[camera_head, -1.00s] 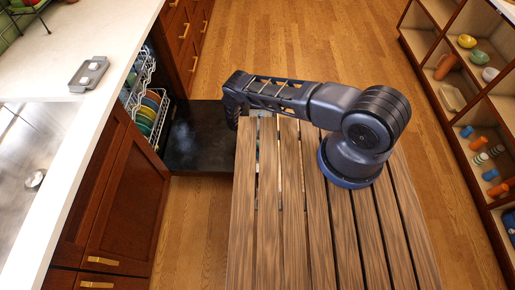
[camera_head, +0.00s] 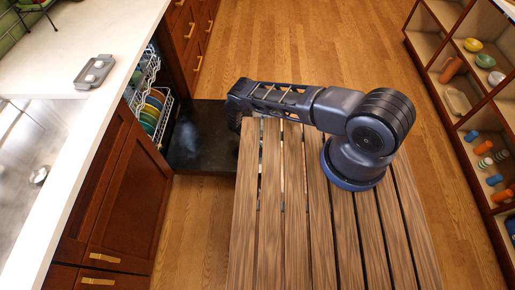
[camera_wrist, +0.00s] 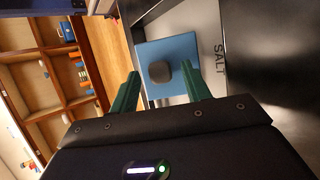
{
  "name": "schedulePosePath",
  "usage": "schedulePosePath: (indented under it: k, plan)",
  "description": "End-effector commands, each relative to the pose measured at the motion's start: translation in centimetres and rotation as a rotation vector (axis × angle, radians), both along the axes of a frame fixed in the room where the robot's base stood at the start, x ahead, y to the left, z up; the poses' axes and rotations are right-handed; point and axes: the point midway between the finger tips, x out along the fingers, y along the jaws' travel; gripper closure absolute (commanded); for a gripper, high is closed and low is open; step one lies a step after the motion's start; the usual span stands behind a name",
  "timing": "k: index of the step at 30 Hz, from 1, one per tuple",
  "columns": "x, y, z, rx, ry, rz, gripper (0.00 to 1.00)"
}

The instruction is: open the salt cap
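The salt cap shows in the wrist view as a dark rounded knob (camera_wrist: 160,71) on a blue square plate (camera_wrist: 180,53). The word SALT is printed on the grey metal surface (camera_wrist: 218,62) beside the plate. My gripper (camera_wrist: 162,80) has two green fingers spread apart, one on each side of the knob in the picture, with a gap between. Whether the fingers are level with the knob in depth I cannot tell. In the head view the gripper is hidden behind my arm, low by the open dishwasher door (camera_head: 200,140).
The dishwasher's rack (camera_head: 163,105) holds several plates at the left. A slatted wooden table (camera_head: 270,220) lies below my arm. A counter (camera_head: 60,200) with a grey tray (camera_head: 92,75) is at the left, and a shelf unit (camera_head: 470,90) with bowls and cups at the right.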

Motion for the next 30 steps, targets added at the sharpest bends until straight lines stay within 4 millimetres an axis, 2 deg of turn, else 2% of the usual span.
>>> schedulePosePath:
  k: [10, 24, 30]
  plan:
    - [0.4, 0.8, 0.7, 0.002, -0.001, 0.000, 0.52]
    - [3.4, 6.0, 5.5, 0.002, -0.001, 0.000, 0.52]
    - [4.0, 7.1, 6.6, 0.001, 0.000, 0.000, 0.52]
